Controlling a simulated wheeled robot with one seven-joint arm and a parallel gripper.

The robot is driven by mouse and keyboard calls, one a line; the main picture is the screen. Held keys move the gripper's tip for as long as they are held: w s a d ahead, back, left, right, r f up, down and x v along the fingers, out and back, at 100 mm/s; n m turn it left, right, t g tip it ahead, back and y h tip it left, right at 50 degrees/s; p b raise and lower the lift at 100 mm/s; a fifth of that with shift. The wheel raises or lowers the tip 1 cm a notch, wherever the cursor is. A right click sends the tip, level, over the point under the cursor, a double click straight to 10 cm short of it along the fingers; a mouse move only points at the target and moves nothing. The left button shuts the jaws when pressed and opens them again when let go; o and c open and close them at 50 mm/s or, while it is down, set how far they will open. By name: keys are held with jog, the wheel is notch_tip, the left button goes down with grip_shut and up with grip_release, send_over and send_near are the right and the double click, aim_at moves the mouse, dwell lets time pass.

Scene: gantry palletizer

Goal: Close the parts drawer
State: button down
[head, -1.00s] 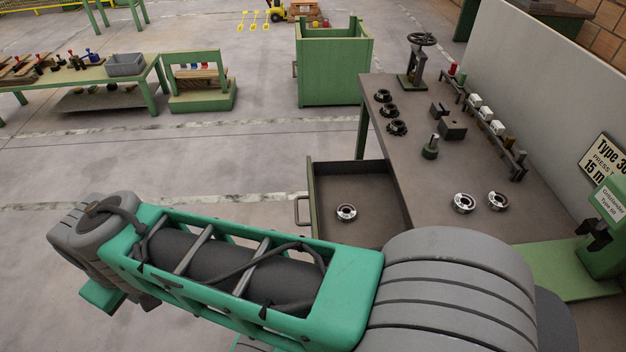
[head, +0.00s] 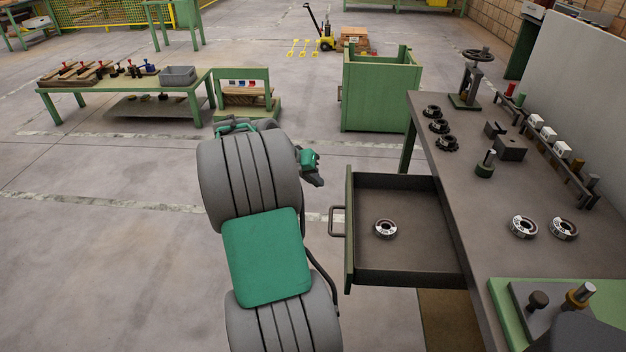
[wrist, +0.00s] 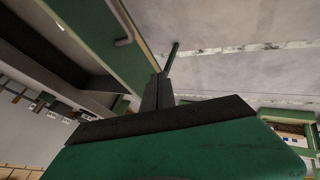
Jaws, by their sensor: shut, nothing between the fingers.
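The parts drawer (head: 400,181) stands open, pulled out to the left from under the workbench. Its green front (head: 349,262) has a bar handle (head: 336,222) on the outer side. One silver ring part (head: 385,229) lies inside. My gripper (head: 320,184) is shut and empty, out to the left of the drawer front near its far end, apart from the handle. In the wrist view my gripper (wrist: 172,52) is shut, with a green panel (wrist: 88,28) and grey handle (wrist: 123,25) to its left, apart from the fingers.
The workbench (head: 470,200) at right carries ring parts, blocks and a hand press. A green bin (head: 381,95) stands beyond the drawer. A green table (head: 75,90) with tools is farther left.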

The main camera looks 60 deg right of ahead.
jog(key=s+d+f, duration=0.4)
jog(key=shift+s+d, duration=0.25)
jog(key=shift+s, duration=0.1)
